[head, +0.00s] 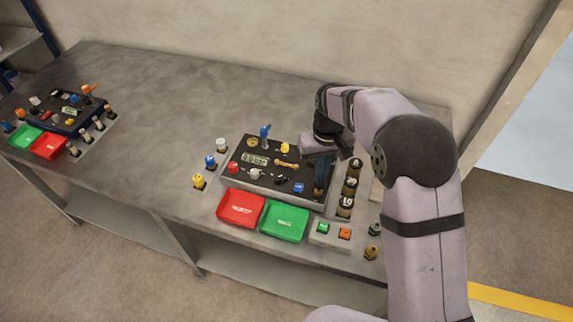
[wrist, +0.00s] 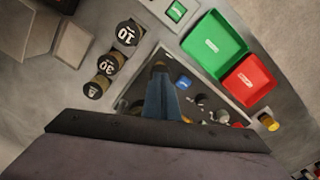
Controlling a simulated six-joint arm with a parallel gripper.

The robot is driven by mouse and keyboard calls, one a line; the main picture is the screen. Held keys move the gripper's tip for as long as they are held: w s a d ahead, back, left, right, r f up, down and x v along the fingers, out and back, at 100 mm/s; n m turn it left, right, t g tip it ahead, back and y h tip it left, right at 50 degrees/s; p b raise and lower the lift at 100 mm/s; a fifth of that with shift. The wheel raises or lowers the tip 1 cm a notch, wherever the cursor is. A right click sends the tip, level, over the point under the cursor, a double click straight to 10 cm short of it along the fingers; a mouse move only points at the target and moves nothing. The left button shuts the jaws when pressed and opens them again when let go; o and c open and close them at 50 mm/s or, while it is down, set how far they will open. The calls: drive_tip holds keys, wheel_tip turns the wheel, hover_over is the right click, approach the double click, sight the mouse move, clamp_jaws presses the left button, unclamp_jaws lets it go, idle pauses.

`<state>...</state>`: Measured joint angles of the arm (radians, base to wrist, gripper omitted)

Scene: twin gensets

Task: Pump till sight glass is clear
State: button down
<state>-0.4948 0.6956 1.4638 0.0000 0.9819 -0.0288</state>
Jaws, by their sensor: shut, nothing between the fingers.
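A dark control panel (head: 240,178) on the bench carries a small display (head: 255,159), a round brass-rimmed fitting (head: 252,142), a blue upright lever (head: 265,132), a yellow knob (head: 285,148), an orange-brown handle (head: 287,163) and several other knobs. I cannot tell for certain which part is the sight glass or the pump. My gripper (head: 319,192) points down over the panel's right end, its blue fingers shut with nothing between them. In the wrist view the closed fingers (wrist: 160,72) hang over the panel's edge; whether they touch it is unclear. The gripper hides part of the panel's right side.
Red (head: 241,207) and green (head: 284,221) trays lie in front of the panel. Numbered dark cylinders (head: 346,205) stand close to its right, near my arm.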

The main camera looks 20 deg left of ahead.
drive_tip(key=shift+f+b, duration=0.75)
drive_tip(key=shift+f, duration=0.75)
drive_tip(key=shift+r, duration=0.15)
drive_tip(key=shift+r+p, duration=1.45)
drive_tip(key=shift+r, duration=0.1)
drive_tip(key=shift+f, duration=0.3)
drive_tip(key=shift+f+b, duration=0.9)
drive_tip(key=shift+f, duration=0.4)
drive_tip(key=shift+r+p, duration=2.4)
drive_tip(key=shift+r, duration=0.6)
